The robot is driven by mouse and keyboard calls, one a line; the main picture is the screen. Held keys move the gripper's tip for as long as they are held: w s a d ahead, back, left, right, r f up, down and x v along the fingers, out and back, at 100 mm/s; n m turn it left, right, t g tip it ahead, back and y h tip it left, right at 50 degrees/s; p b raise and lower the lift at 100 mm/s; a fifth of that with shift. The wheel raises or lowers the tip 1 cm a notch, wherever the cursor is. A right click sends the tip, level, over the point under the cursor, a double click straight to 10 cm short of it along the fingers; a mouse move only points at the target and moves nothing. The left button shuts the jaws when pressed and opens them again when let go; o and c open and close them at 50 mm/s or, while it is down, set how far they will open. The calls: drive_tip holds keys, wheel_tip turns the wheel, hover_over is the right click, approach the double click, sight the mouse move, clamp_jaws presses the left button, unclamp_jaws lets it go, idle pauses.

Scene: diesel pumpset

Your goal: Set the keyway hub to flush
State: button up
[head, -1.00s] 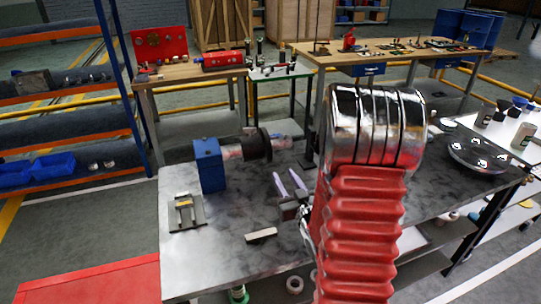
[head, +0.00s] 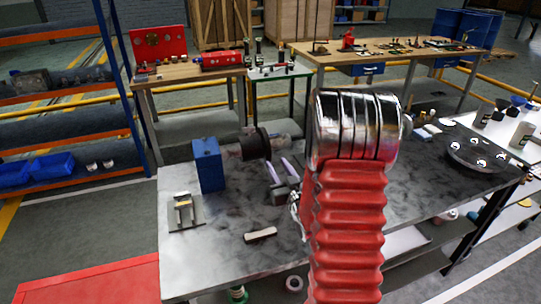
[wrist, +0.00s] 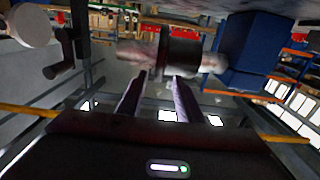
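The keyway hub appears to be the black cylinder (head: 255,145) on a shaft that sticks out from a blue block (head: 208,163) on the metal table. It also shows in the wrist view (wrist: 182,52), with the blue block (wrist: 246,50) to its right. My gripper (head: 277,161) is just right of and below the hub in the head view. In the wrist view its two fingers (wrist: 160,78) are apart with nothing between them. The right fingertip lines up just below the hub; the left one is below the pinkish shaft. I cannot tell whether they touch anything.
A small fixture (head: 184,212) and a light-topped bar (head: 260,235) lie on the table's left part. A dark round plate (head: 477,155) stands at its right end. My arm hides the table's middle. The front left of the table is mostly clear.

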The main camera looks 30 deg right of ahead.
sight(269, 152)
drive_tip(key=x, duration=0.7)
drive_tip(key=shift+w+d, duration=0.1)
drive_tip(key=shift+w, duration=0.25)
drive_tip(key=shift+c, duration=0.2)
clamp_jaws()
